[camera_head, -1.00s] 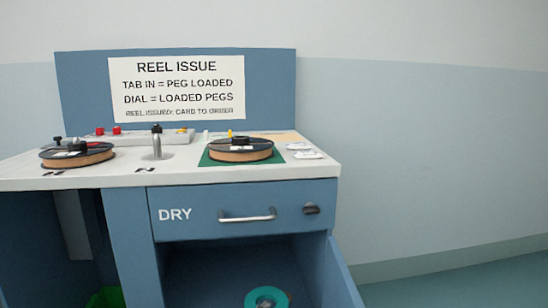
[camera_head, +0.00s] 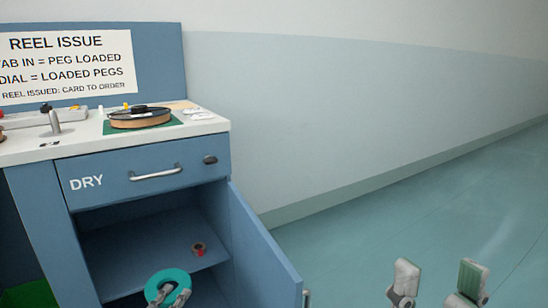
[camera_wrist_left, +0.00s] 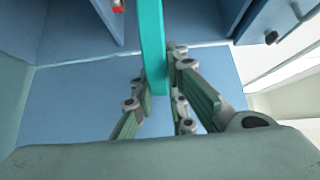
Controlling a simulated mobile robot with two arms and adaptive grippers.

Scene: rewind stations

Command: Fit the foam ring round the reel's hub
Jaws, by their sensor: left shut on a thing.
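The teal foam ring (camera_head: 165,274) is low in the open cabinet in the head view. My left gripper (camera_head: 172,292) is shut on it. In the left wrist view the ring (camera_wrist_left: 152,40) stands edge-on between the fingers; I cannot tell whether it touches the cabinet floor. My right gripper (camera_head: 438,285) is open and empty at the lower right, away from the cabinet.
A small brown and red roll (camera_head: 199,249) sits on the cabinet shelf. The open cabinet door (camera_head: 258,240) juts out on the right. The closed DRY drawer (camera_head: 120,182) is above. A grey peg (camera_head: 54,122) stands left of the reel. Floor at the right is clear.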

